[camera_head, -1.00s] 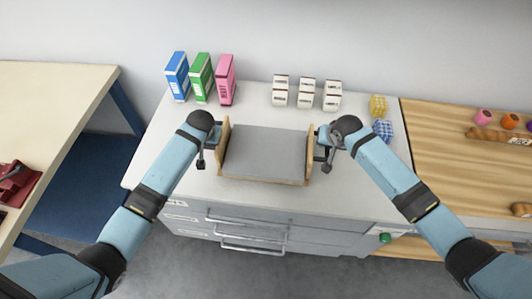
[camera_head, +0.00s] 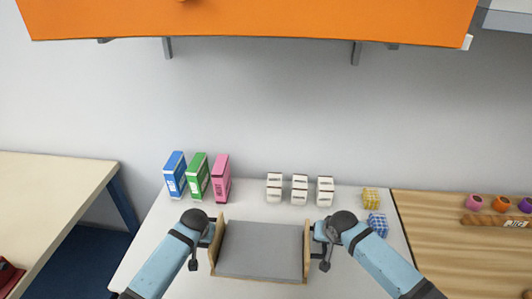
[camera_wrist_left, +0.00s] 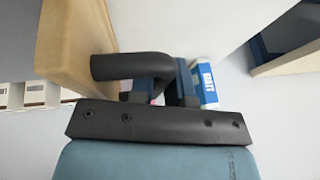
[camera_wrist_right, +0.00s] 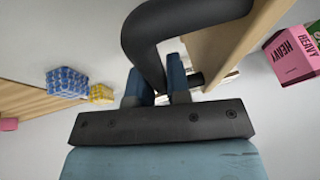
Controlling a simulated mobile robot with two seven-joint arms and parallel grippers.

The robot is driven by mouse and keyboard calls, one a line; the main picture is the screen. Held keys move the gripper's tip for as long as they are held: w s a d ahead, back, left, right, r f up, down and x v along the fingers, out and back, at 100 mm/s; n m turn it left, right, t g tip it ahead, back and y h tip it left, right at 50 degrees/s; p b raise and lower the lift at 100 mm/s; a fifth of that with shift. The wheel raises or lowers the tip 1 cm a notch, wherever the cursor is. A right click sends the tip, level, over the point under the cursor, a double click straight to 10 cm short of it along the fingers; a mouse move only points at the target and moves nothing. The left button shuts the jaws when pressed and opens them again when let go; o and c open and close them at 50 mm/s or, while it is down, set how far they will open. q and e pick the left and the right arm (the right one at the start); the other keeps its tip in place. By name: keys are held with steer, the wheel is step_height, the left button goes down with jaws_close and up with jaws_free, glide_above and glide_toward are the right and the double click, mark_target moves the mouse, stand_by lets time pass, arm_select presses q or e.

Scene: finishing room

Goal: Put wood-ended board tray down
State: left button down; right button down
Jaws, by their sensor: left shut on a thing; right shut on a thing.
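The wood-ended board tray (camera_head: 262,250) has a grey flat bed and an upright wooden board at each end. It is level at the white counter (camera_head: 165,255); whether it touches the top is hard to tell. My left gripper (camera_head: 212,233) is shut on the dark handle (camera_wrist_left: 130,66) of the left wooden end, which shows in the left wrist view (camera_wrist_left: 75,45). My right gripper (camera_head: 316,234) is shut on the dark handle (camera_wrist_right: 150,45) of the right wooden end, which shows in the right wrist view (camera_wrist_right: 230,40). The tray's bed is empty.
Blue (camera_head: 175,175), green (camera_head: 197,177) and pink (camera_head: 221,178) boxes stand behind the tray. Several small white boxes (camera_head: 299,189) stand right of them. Yellow (camera_head: 371,198) and blue checked (camera_head: 377,224) blocks lie at the right. An orange panel (camera_head: 250,18) hangs above. A wooden surface (camera_head: 440,245) adjoins the counter.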

arm_select(q)
steer(key=shift+r, duration=0.2)
arm_select(e)
steer(key=shift+r, duration=0.2)
